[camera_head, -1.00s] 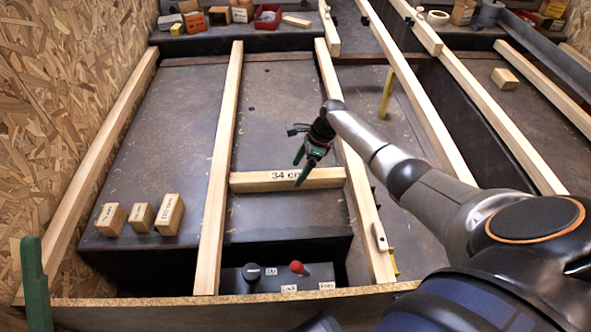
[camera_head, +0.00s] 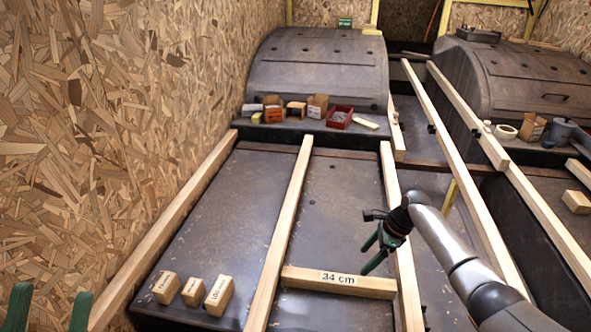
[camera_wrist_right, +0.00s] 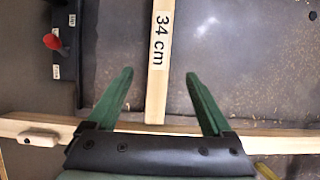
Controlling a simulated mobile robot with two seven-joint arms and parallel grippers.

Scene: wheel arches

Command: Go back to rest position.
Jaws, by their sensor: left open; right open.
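My left gripper (camera_head: 50,308) shows at the lower left corner of the head view, two green fingers apart with nothing between them, in front of the chipboard wall. My right gripper (camera_head: 375,250) is open and empty over the right end of the wooden piece marked 34 cm (camera_head: 310,279). In the right wrist view its green fingers (camera_wrist_right: 159,75) are spread either side of that piece (camera_wrist_right: 159,40) as seen from above. I see no grip on it.
Three small labelled wood blocks (camera_head: 193,291) lie at the lower left. Long wooden beams (camera_head: 284,235) run front to back. A chipboard wall (camera_head: 110,120) stands on the left. Boxes and a red bin (camera_head: 339,117) sit by the arch (camera_head: 318,68). A red knob (camera_wrist_right: 51,41) shows in the wrist view.

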